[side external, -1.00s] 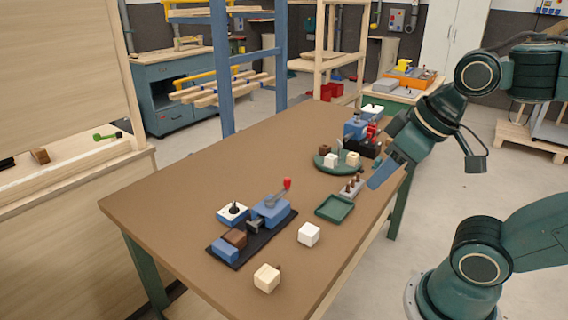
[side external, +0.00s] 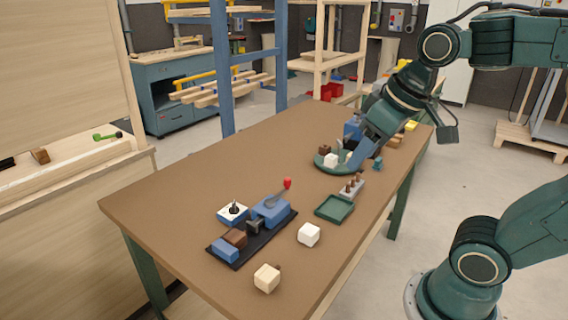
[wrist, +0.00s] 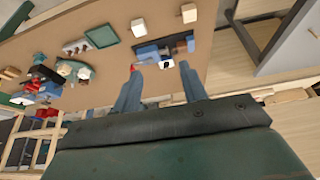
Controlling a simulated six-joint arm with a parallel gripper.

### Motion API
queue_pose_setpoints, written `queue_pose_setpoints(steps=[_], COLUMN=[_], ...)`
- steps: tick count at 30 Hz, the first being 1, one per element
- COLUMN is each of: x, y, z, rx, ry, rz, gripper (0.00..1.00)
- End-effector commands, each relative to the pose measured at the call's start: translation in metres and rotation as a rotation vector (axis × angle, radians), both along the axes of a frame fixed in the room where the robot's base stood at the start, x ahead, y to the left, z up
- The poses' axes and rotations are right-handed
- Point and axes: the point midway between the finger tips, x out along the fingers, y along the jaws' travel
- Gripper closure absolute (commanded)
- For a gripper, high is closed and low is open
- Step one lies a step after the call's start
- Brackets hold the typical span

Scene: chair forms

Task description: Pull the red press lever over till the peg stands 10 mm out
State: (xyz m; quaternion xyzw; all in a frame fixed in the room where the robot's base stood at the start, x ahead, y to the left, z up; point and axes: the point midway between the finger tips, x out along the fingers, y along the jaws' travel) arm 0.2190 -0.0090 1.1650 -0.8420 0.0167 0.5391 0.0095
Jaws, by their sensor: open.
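The near press is a blue block (side external: 270,211) on a black base plate (side external: 262,238), with a grey lever ending in a red knob (side external: 287,183). The lever tilts up and to the right. A brown block (side external: 235,238) and a blue block (side external: 224,250) lie on the plate. Whether the brown block holds the peg is too small to tell. My gripper (side external: 362,150) is above the far half of the table, well apart from the lever. In the wrist view its two fingers (wrist: 158,88) are spread and empty, with the red knob (wrist: 135,67) beyond the left finger.
A white plate with a dark peg (side external: 233,212) sits beside the press. A square green tray (side external: 334,208), a peg rack (side external: 351,188) and a round green tray (side external: 322,164) with blocks lie farther back.

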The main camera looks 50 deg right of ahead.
Motion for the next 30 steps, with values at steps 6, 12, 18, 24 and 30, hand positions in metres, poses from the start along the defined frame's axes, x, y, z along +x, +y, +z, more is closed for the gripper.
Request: queue_pose_setpoints(steps=[6,12,18,24,30], x=[0.045,0.086,0.127,0.168,0.205], y=[-0.013,-0.029,-0.047,-0.069,-0.094], z=[0.011,0.014,0.009,-0.004,-0.024], rx=[0.002,0.006,0.013,0.022,0.032], ry=[0.061,0.115,0.168,0.221,0.273], rz=[-0.039,-0.073,-0.107,-0.142,-0.174], gripper=[0.57,0.57,0.57,0.57,0.57])
